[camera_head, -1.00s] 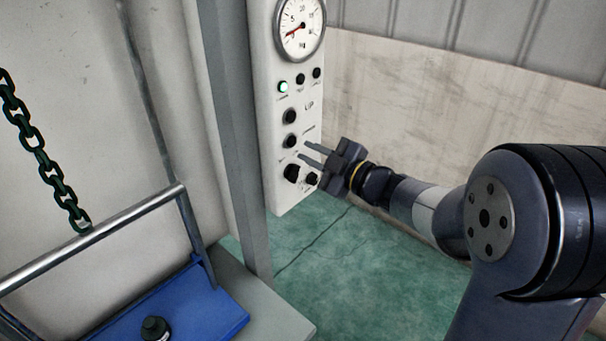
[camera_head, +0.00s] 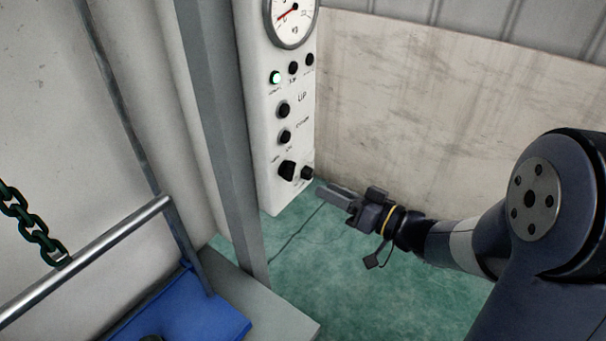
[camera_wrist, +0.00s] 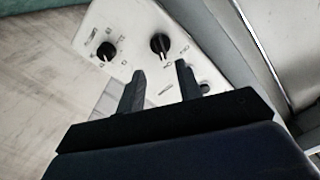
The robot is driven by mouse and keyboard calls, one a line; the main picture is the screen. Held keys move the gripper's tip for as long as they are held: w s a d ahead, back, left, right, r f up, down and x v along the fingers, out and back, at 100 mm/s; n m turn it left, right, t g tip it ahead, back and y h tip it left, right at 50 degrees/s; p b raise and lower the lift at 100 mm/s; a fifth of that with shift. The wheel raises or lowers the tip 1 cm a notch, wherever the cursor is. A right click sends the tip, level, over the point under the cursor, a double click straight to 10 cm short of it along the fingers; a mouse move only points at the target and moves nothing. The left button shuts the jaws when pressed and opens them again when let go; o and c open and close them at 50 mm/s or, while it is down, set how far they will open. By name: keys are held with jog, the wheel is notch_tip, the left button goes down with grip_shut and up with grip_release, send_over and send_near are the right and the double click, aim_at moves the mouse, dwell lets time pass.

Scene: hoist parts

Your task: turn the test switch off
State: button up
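The white control panel (camera_head: 263,150) has two dark rotary knobs low down, a larger knob (camera_head: 287,170) and a smaller knob (camera_head: 307,173) to its right. I cannot read which is labelled as the test switch. In the wrist view the smaller knob (camera_wrist: 106,51) is at left and the larger knob (camera_wrist: 160,44) is upper middle, beyond my fingers. My gripper (camera_head: 322,193) is just right of and below the knobs, apart from them. In the wrist view my gripper (camera_wrist: 160,78) has its fingers apart with nothing between them.
Above the knobs are two dark buttons (camera_head: 284,123), a lit green lamp (camera_head: 275,78), two dark lamps (camera_head: 301,64) and a round gauge (camera_head: 292,17). A grey post (camera_head: 222,130) stands left of the panel. A metal rail (camera_head: 95,255) and blue surface (camera_head: 195,312) lie lower left.

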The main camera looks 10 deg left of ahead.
aim_at(293, 174)
jog(key=p+x, duration=0.1)
jog(key=x, duration=0.7)
jog(key=shift+w+a, duration=0.1)
jog(key=shift+a, duration=0.15)
jog(key=shift+c, duration=0.3)
grip_shut()
